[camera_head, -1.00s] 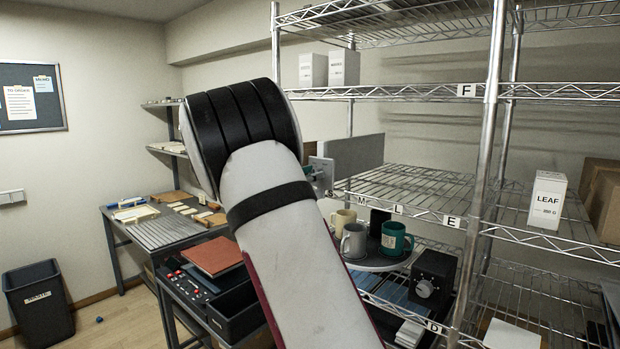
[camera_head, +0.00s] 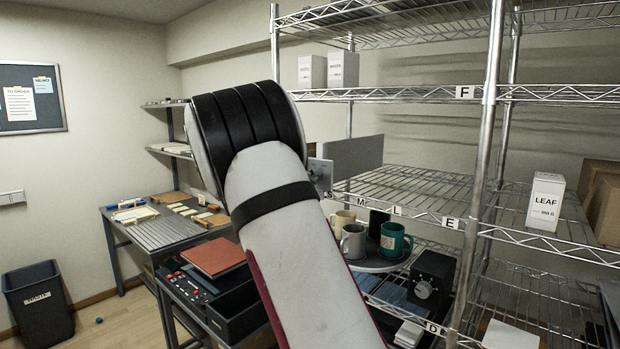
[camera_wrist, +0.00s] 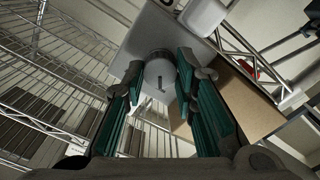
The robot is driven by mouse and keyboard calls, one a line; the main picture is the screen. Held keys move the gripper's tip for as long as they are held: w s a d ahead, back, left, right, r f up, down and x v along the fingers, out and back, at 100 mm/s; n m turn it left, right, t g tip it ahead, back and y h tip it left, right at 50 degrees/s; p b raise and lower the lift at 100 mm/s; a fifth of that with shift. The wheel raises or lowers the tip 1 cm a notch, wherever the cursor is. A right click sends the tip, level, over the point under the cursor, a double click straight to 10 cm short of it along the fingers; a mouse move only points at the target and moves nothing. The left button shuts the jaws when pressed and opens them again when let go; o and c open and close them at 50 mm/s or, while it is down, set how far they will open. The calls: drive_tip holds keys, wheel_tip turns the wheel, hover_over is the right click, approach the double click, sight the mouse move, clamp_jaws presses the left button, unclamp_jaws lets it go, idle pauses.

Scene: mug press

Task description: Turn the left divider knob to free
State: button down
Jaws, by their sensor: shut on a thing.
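The left divider knob (camera_wrist: 159,72) is a round grey knob on a grey plate (camera_wrist: 140,42) in the wrist view. My gripper (camera_wrist: 158,76) has teal-padded fingers, one on each side of the knob, and is shut on it. In the head view the grey divider panel (camera_head: 352,157) stands upright at the left end of the middle shelf, with a small light bracket plate (camera_head: 320,173) at its near edge. My arm hides the gripper and most of the knob there. I cannot read the knob's setting.
The wire shelf (camera_head: 420,188) runs to the right of the panel. Below it, a round tray holds several mugs, including a teal mug (camera_head: 393,240), beside a black box with a dial (camera_head: 432,278). A LEAF box (camera_head: 545,202) stands farther right.

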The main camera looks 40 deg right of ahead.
idle(0.3)
drive_tip(key=c, duration=1.3)
unclamp_jaws()
drive_tip(key=s+a, duration=0.1)
drive_tip(key=a, duration=1.1)
drive_tip(key=shift+s, duration=0.3)
